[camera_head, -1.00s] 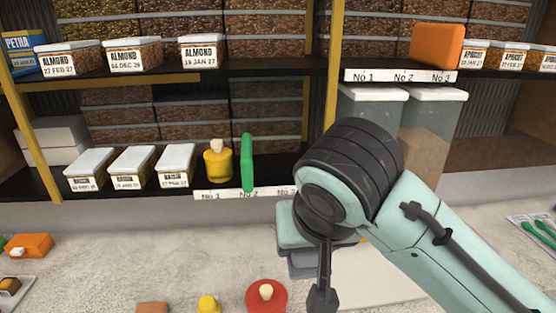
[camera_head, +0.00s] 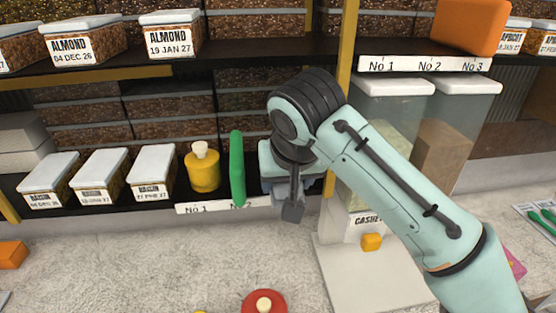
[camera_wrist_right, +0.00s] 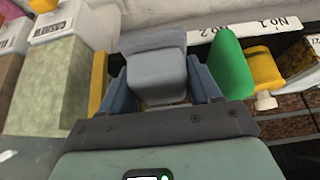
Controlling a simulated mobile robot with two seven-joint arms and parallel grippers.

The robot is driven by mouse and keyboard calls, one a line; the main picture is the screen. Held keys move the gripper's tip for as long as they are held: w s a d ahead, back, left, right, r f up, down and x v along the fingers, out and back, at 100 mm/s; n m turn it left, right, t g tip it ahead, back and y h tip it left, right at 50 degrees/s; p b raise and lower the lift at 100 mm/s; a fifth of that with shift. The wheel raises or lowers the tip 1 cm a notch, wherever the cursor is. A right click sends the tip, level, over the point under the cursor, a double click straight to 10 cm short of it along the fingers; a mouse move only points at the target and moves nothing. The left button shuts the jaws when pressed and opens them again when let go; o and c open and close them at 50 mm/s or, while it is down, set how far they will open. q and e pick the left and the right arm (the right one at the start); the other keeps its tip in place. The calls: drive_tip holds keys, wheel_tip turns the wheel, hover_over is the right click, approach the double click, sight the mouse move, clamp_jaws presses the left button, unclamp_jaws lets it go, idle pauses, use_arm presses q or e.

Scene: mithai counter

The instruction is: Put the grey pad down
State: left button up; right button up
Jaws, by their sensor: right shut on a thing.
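The grey pad (camera_wrist_right: 157,72) shows in the right wrist view, between the two blue-grey fingers of my right gripper (camera_wrist_right: 163,88), which is shut on it. In the head view my right gripper (camera_head: 282,192) is at the front edge of the lower shelf (camera_head: 120,205), just right of the green upright piece (camera_head: 237,168). My left gripper is not in view.
A yellow pot (camera_head: 202,172) stands left of the green piece. Raisin boxes (camera_head: 152,178) are further left. A clear cashew bin (camera_head: 366,200) stands right of my gripper. An orange block (camera_head: 468,25) is on the upper shelf. The counter front is mostly clear around a red disc (camera_head: 265,302).

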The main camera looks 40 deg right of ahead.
drive_tip(key=w+d, duration=0.1)
drive_tip(key=w, duration=0.1)
drive_tip(key=w+d+p, duration=0.1)
drive_tip(key=w+d, duration=0.1)
drive_tip(key=w, duration=0.1)
drive_tip(key=w+d+p, duration=0.1)
drive_tip(key=w, duration=0.2)
drive_tip(key=shift+w+d+r, duration=0.15)
drive_tip(key=shift+w+d, duration=0.1)
drive_tip(key=shift+w, duration=0.25)
drive_tip(key=f, duration=0.3)
drive_tip(key=shift+s+f, duration=0.25)
drive_tip(key=shift+s, duration=0.1)
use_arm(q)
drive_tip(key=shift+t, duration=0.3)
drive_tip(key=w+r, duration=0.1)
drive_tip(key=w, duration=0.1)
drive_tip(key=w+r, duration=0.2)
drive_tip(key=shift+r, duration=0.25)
use_arm(e)
drive_tip(key=shift+w+f, duration=0.1)
drive_tip(key=shift+w, duration=0.05)
drive_tip(key=shift+f, duration=0.2)
drive_tip(key=o, duration=1.1)
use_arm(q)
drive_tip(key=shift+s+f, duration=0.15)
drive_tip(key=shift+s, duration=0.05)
use_arm(e)
drive_tip(key=shift+o, duration=0.2)
